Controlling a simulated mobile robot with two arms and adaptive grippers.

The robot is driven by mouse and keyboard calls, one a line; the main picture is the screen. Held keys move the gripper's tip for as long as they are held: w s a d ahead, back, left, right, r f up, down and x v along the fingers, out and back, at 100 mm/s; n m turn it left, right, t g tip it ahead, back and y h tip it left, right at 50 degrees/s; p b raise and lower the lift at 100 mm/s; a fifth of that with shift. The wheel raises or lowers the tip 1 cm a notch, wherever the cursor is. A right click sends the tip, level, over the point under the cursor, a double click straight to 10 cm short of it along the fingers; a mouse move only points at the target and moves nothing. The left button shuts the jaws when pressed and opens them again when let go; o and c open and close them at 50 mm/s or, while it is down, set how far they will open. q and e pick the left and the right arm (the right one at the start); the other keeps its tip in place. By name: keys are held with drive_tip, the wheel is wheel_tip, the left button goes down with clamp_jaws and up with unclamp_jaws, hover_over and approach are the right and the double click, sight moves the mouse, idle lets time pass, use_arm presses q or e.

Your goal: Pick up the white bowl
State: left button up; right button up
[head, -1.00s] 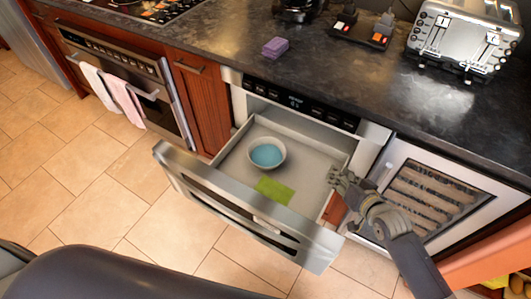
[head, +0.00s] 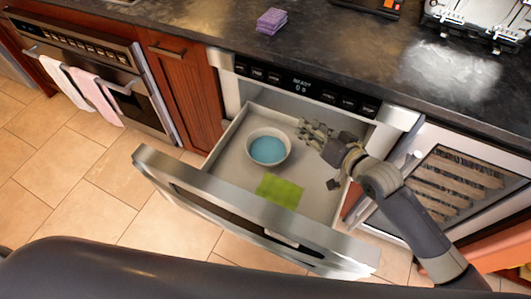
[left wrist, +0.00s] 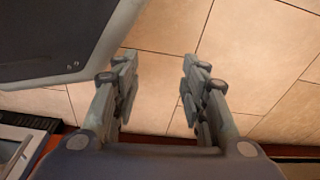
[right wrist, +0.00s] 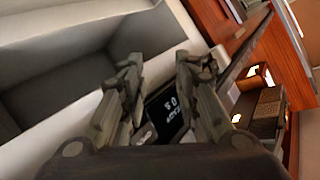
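The white bowl (head: 268,149), light blue inside, sits upright in the open microwave drawer (head: 225,150), toward its left back. My right gripper (head: 316,156) is over the drawer's right part, to the right of the bowl and apart from it. Its fingers are spread and empty; they also show apart in the right wrist view (right wrist: 158,62), where I cannot make out the bowl. My left gripper (left wrist: 160,62) is open and empty, with floor tiles behind it; it is not in the head view.
A green flat item (head: 279,190) lies in the drawer in front of the bowl. The drawer's steel front (head: 245,215) rises on the near side. The dark counter (head: 330,50) overhangs behind, with a purple sponge stack (head: 271,20). A glass-fronted cooler (head: 450,185) stands right.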

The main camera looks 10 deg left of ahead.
wheel_tip(320, 180, down, 8)
drive_tip(key=b, duration=0.7)
use_arm(q)
drive_tip(key=w+d+r+b, duration=0.15)
drive_tip(key=w+b, duration=0.25)
drive_tip(key=w, duration=0.4)
use_arm(e)
approach(287, 140)
drive_tip(key=b+x, duration=0.1)
drive_tip(key=x, duration=0.3)
drive_tip(key=shift+w+a, duration=0.25)
drive_tip(key=b+x, duration=0.1)
drive_tip(key=x, duration=0.3)
drive_tip(key=shift+w+f+b, duration=0.2)
drive_tip(key=shift+f+b, duration=0.1)
drive_tip(key=shift+b, duration=0.1)
drive_tip(key=shift+w+a+f, duration=0.1)
drive_tip(key=shift+w+a, duration=0.3)
use_arm(q)
wheel_tip(287, 140, up, 12)
drive_tip(key=w+t, duration=0.1)
drive_tip(key=shift+w+a+f, duration=0.2)
drive_tip(key=shift+w, duration=0.05)
use_arm(e)
clamp_jaws()
